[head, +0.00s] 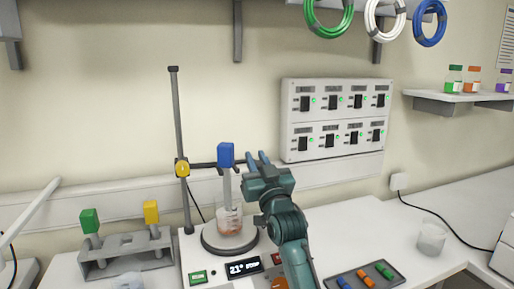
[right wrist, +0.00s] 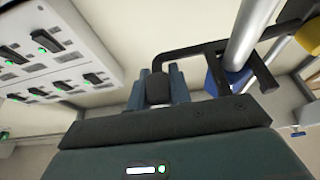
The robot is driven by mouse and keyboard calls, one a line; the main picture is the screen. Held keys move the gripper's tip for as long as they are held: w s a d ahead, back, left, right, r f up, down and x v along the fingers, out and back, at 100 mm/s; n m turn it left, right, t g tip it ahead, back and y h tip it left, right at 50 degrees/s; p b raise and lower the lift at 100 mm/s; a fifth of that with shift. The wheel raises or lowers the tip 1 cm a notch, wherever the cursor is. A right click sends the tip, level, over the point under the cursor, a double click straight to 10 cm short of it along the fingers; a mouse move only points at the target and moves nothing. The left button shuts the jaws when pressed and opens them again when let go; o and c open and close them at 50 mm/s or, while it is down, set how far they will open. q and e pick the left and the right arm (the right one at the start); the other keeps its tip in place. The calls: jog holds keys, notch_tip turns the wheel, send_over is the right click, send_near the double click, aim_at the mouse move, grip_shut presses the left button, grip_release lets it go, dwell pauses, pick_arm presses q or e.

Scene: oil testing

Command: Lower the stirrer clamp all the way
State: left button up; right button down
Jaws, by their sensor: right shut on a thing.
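The stirrer clamp (head: 204,165) is a dark arm on an upright post (head: 176,110), joined by a yellow knob (head: 182,168). It holds a blue-topped rod (head: 226,155) whose pale shaft reaches down into a glass beaker (head: 230,218) on a round stirrer plate (head: 230,239). My right gripper (head: 258,160) is at the clamp's right end. In the right wrist view its fingers (right wrist: 158,86) are shut around the clamp's dark end piece, and the clamp's bar (right wrist: 205,50) runs right toward the yellow knob (right wrist: 308,35). My left gripper is not in view.
A rack (head: 125,260) with green- and yellow-topped items stands left of the stirrer. A display (head: 243,268) at the front reads 21° STOP. A tray (head: 365,276) with coloured pieces and an empty beaker (head: 431,238) are at right. A switch panel (head: 336,120) is on the wall.

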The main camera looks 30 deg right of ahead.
notch_tip(320, 180, down, 2)
jog(key=shift+f+b, duration=0.25)
jog(key=shift+b, duration=0.05)
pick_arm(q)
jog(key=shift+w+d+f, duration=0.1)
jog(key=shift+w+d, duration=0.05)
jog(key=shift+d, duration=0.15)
pick_arm(e)
jog(key=shift+f, duration=0.5)
jog(key=c, duration=1.3)
grip_release()
jog(key=shift+s+a, duration=0.1)
pick_arm(q)
jog(key=b, duration=0.1)
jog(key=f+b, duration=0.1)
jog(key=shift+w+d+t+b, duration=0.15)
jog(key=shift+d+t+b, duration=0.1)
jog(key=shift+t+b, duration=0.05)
pick_arm(e)
jog(key=v, duration=1.3)
jog(key=shift+s+r, duration=0.1)
jog(key=shift+r, duration=0.15)
